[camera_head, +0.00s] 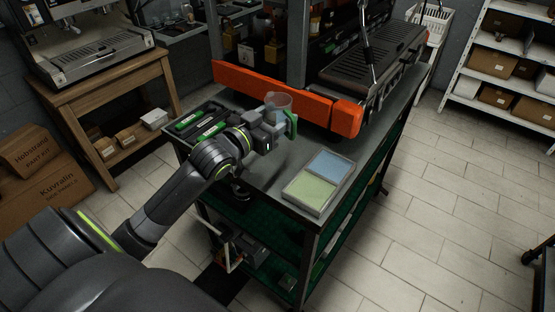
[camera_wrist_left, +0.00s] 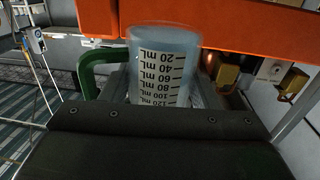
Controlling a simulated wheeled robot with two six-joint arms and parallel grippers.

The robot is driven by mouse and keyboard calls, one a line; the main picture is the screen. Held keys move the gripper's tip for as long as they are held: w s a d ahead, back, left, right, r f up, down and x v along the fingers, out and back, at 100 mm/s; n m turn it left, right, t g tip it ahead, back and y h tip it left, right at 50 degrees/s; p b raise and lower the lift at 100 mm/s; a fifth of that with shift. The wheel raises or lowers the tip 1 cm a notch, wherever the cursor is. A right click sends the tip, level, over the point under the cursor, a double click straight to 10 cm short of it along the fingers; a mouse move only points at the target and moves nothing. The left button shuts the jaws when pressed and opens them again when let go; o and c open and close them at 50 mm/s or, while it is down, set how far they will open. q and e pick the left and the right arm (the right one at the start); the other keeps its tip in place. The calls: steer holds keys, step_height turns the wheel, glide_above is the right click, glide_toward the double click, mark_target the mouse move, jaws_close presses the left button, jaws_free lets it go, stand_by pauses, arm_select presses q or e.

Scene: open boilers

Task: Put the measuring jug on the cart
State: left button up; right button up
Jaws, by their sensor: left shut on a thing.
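The measuring jug (camera_head: 279,101) is a clear cup with a green handle, at the far part of the cart's top. In the left wrist view the jug (camera_wrist_left: 165,62) shows its black mL scale with the numbers upside down. Its green handle is on the left there. My left gripper (camera_head: 272,124) is shut on the jug, over the metal top of the cart (camera_head: 262,182). I cannot tell whether the jug's base touches the top. The cart has green lower shelves. My right gripper is out of view.
An orange beam (camera_head: 285,94) runs close behind the jug. A tray with blue and green panels (camera_head: 318,183) lies at the cart's front right. Green-marked tools (camera_head: 200,124) lie at the left. A boiler machine (camera_head: 372,70) stands behind. Bare metal shows between gripper and tray.

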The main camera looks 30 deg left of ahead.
arm_select(q)
steer(key=f, duration=0.5)
steer(key=shift+a+f+b, duration=0.2)
steer(key=shift+a+b, duration=0.1)
steer(key=shift+f, duration=0.3)
step_height(320, 180, down, 4)
steer(key=shift+r+b, duration=0.1)
steer(key=shift+b, duration=0.45)
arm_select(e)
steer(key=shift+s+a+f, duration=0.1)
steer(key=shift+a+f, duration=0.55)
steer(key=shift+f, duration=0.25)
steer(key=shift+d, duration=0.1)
arm_select(q)
steer(key=o, duration=1.1)
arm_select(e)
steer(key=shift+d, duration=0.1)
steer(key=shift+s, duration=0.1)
